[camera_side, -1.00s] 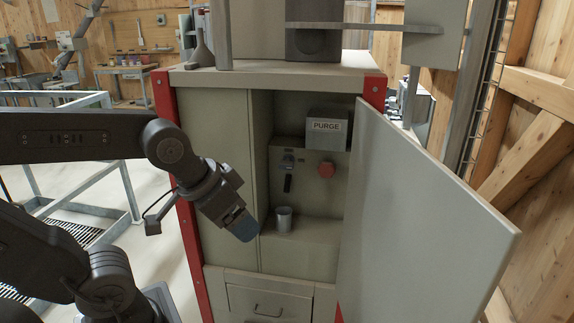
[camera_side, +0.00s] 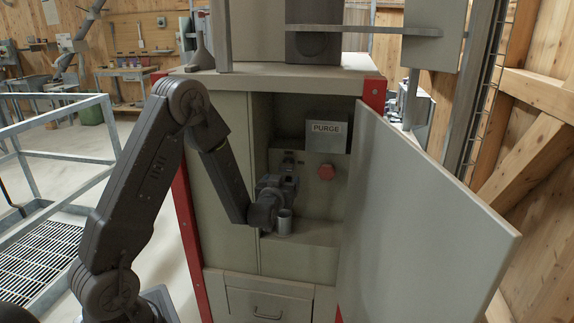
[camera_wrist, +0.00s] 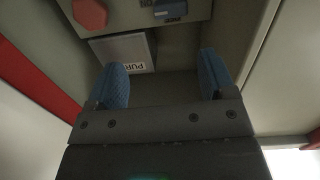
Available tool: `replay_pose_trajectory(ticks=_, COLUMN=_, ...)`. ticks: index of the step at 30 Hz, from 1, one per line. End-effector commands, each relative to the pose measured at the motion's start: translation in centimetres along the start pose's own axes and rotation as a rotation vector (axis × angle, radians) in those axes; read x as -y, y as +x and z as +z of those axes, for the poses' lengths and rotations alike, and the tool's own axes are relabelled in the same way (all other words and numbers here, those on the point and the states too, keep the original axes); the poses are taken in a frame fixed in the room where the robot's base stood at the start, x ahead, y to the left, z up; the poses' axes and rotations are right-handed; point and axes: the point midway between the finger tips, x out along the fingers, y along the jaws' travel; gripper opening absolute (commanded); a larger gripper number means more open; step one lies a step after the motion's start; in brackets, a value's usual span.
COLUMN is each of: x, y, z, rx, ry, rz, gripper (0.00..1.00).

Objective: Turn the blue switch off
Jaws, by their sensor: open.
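The blue switch (camera_wrist: 170,10) shows at the top edge of the wrist view, partly cut off, on a grey panel with a partly visible "ON" mark beside it. In the side view my gripper hides most of it, so I cannot tell its position. My gripper (camera_wrist: 163,82) is open, with its two blue fingers apart and nothing between them. In the side view my gripper (camera_side: 286,172) is inside the cabinet, in front of the panel. I cannot tell whether it touches the switch.
A red button (camera_side: 326,172) is right of my gripper, with the PURGE box (camera_side: 327,136) above it. A metal cup (camera_side: 284,222) stands on the shelf just below my wrist. The open cabinet door (camera_side: 425,215) bounds the right side; the cabinet's left wall is close.

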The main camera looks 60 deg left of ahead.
Motion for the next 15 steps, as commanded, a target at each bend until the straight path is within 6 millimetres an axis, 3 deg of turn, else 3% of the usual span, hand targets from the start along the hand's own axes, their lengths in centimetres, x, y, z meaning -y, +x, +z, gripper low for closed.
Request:
replay_pose_trajectory(ticks=8, x=1.3, y=1.4, z=0.8, rx=-0.057, ry=0.018, rz=-0.048, gripper=0.77)
replay_pose_trajectory(ticks=15, x=1.5, y=5.5, z=0.6, rx=-0.056, ry=0.018, rz=-0.048, gripper=0.77)
